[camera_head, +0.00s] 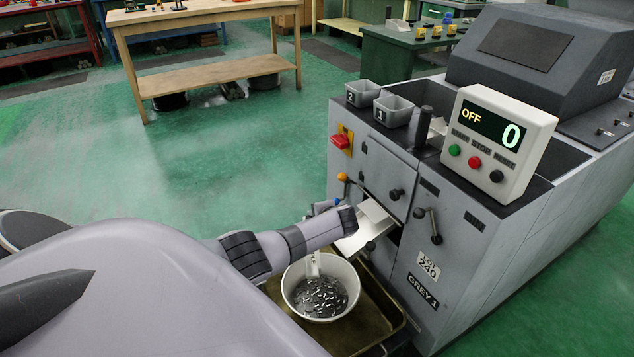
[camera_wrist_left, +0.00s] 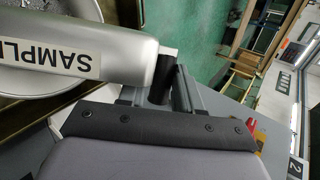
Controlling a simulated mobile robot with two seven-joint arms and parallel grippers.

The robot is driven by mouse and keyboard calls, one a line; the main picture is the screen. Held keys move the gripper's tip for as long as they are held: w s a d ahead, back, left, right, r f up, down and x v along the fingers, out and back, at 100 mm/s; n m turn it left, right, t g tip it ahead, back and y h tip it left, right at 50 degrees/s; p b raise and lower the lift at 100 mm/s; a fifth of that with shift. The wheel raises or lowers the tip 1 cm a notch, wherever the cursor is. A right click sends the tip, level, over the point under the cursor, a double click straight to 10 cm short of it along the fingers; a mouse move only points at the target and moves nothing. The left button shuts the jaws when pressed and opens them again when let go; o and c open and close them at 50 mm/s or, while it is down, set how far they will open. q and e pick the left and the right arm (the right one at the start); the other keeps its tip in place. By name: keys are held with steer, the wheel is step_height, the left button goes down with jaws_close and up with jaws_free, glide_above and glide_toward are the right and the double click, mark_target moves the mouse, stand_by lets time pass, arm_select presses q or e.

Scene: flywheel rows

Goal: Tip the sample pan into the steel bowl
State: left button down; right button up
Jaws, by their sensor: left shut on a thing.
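The bowl (camera_head: 342,270) stands on a brown tray in front of the grey machine, with many small dark and shiny metal pieces in it. My left arm reaches over the tray's back edge to the machine's front. In the left wrist view, my left gripper (camera_wrist_left: 163,88) is shut on the dark handle of the silver sample pan (camera_wrist_left: 105,38), whose label reads upside down. Part of a round rim, likely the bowl, shows behind the pan. In the head view the arm hides the grip. I cannot tell the pan's contents. My right gripper is not in view.
The grey machine (camera_head: 385,262) has a silver chute-like piece (camera_head: 372,222) at its slot, knobs and a red switch (camera_head: 341,140). Its display (camera_head: 490,125) reads OFF and 0. Two small grey bins (camera_head: 393,110) sit on top. The tray (camera_head: 378,308) surrounds the bowl. Green floor is free left.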

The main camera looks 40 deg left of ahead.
mark_target(304, 218)
arm_select(q)
steer(key=shift+r, duration=0.1)
steer(key=shift+s+a+r+p, duration=0.15)
steer(key=shift+s+a+p, duration=0.05)
steer(key=shift+p, duration=0.3)
steer(key=s+a+t+h+p, duration=0.1)
steer(key=p, duration=0.2)
steer(key=shift+s+a+r+n, duration=0.1)
steer(key=shift+s+a+n, duration=0.3)
steer(key=shift+s+a+h+p, duration=0.2)
steer(key=shift+s+h+p, duration=0.05)
steer(key=shift+h+p, duration=0.05)
steer(key=shift+s+a+f, duration=0.1)
steer(key=shift+f, duration=0.2)
